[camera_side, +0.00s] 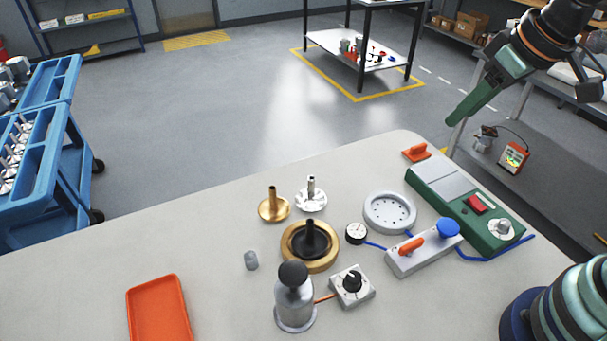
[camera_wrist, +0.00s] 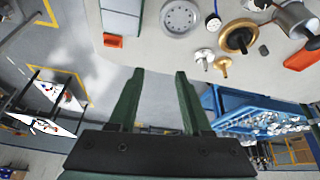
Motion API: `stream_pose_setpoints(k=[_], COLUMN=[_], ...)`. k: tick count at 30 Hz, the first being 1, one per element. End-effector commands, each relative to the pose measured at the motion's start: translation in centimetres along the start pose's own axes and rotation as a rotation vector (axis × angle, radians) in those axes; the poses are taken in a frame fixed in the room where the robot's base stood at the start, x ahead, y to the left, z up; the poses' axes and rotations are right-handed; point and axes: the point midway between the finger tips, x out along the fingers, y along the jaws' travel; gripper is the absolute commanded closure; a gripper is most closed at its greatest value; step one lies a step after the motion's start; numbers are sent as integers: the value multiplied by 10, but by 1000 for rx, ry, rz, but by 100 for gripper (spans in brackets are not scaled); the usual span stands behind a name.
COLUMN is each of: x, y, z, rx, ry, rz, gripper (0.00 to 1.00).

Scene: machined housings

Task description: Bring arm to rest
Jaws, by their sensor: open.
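My gripper (camera_side: 474,102) is raised at the upper right of the side view, above and beyond the table's far right edge, pointing down and left. In the side view its green fingers overlap, so the gap does not show there. In the wrist view my gripper (camera_wrist: 158,76) shows two green fingers apart with nothing between them. It touches nothing that I can see.
The table (camera_side: 210,230) holds a brass-rimmed housing (camera_side: 325,257), a brass part (camera_side: 274,210), a silver part (camera_side: 311,203), a grey ring (camera_side: 389,230), a green control box (camera_side: 440,184), a metal cylinder (camera_side: 295,310) and an orange tray (camera_side: 158,310). A blue cart (camera_side: 45,120) stands left.

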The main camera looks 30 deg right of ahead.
Motion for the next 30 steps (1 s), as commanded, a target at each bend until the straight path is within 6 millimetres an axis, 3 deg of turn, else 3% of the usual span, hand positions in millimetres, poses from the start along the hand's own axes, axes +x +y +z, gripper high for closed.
stream_pose_setpoints(k=[7, 30], x=[-5, -5], y=[19, 19], z=[18, 18], rx=[141, 142], ry=[57, 57], rz=[34, 34], gripper=[51, 51])
